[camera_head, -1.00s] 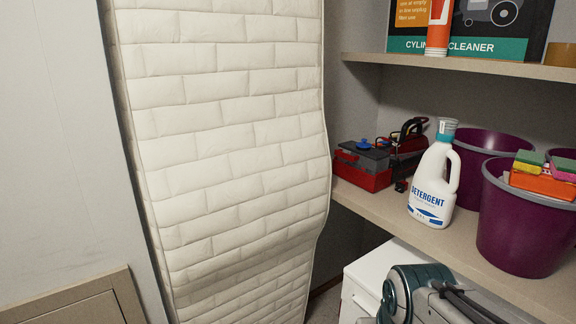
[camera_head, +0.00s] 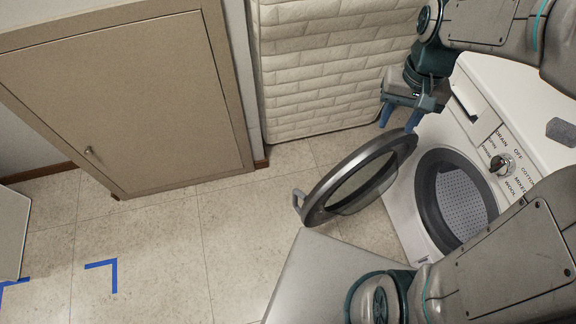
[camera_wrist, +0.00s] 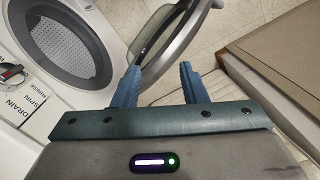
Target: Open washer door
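The white washer (camera_head: 405,205) stands at the right in the head view. Its round door (camera_head: 352,188) is swung open to the left of the drum opening (camera_head: 455,200), with the handle (camera_head: 298,203) on its far left edge. In the wrist view the drum opening (camera_wrist: 72,42) is at upper left, and part of the door (camera_wrist: 175,42) shows beyond my fingers. My gripper (camera_head: 399,118) is above the door's upper end near the hinge side, with its two blue fingers apart and nothing between them. The same gripper shows in the wrist view (camera_wrist: 155,85). I cannot tell whether a finger touches the door.
A beige wall cabinet door (camera_head: 125,100) is at the left. Tiled floor (camera_head: 165,240) with blue tape marks (camera_head: 112,270) is clear at lower left. My own arm links fill the right side.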

